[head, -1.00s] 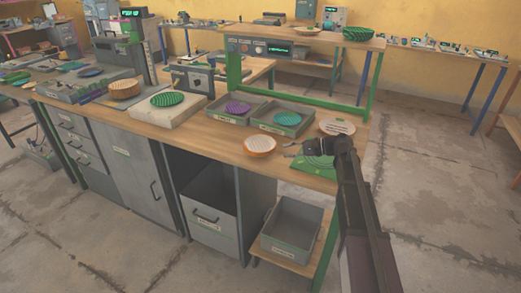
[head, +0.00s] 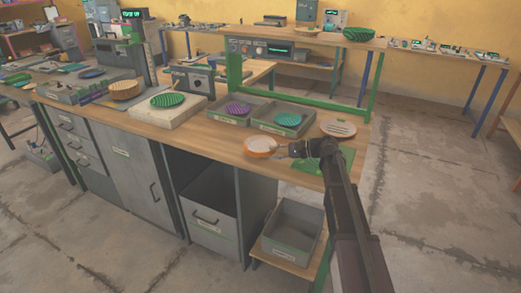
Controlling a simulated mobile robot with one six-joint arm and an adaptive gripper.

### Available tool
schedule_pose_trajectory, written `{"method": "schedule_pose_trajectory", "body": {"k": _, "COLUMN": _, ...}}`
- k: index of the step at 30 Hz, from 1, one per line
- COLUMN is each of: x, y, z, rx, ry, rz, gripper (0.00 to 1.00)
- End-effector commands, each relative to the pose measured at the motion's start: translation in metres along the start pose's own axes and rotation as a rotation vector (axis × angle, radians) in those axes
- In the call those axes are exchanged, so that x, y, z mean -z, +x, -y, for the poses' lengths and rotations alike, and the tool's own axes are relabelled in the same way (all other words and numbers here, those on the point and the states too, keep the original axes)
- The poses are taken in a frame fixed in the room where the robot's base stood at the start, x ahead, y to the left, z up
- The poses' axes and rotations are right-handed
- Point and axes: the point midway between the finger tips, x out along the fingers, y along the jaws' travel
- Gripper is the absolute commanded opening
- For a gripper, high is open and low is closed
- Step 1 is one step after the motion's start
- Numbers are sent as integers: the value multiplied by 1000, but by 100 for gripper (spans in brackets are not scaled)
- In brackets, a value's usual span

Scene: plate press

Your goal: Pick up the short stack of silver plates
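No plates read clearly as silver. A pale round plate or low stack with an orange side (head: 258,147) sits on the bench's front edge. A second pale, slotted round plate or stack (head: 338,128) sits behind my arm, to the right. I cannot tell how many plates either holds. My gripper (head: 284,150) is at the right rim of the front one, low over the bench. From here it looks very close to it or touching. The fingers are too small to tell whether they are open or shut.
A grey tray (head: 210,110) holds a purple plate (head: 238,110); another (head: 304,130) holds a teal plate (head: 286,119). A green plate (head: 167,99) lies on a pale block (head: 188,113). A green mat (head: 318,167) lies under my arm. A green-framed shelf (head: 372,92) rises behind.

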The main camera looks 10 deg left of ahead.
Motion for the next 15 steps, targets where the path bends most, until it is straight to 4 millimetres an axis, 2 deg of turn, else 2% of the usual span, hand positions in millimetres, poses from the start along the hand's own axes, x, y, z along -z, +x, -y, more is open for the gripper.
{"method": "schedule_pose_trajectory", "body": {"k": 1, "x": 2, "y": 8, "z": -2, "rx": -1, "ry": 0, "rz": 1, "gripper": 34}}
{"method": "schedule_pose_trajectory", "body": {"k": 6, "x": 2, "y": 24, "z": -1, "rx": -3, "ry": 0, "rz": 1, "gripper": 34}}
{"method": "schedule_pose_trajectory", "body": {"k": 15, "x": 1, "y": 28, "z": 0, "rx": -3, "ry": 0, "rz": 1, "gripper": 34}}
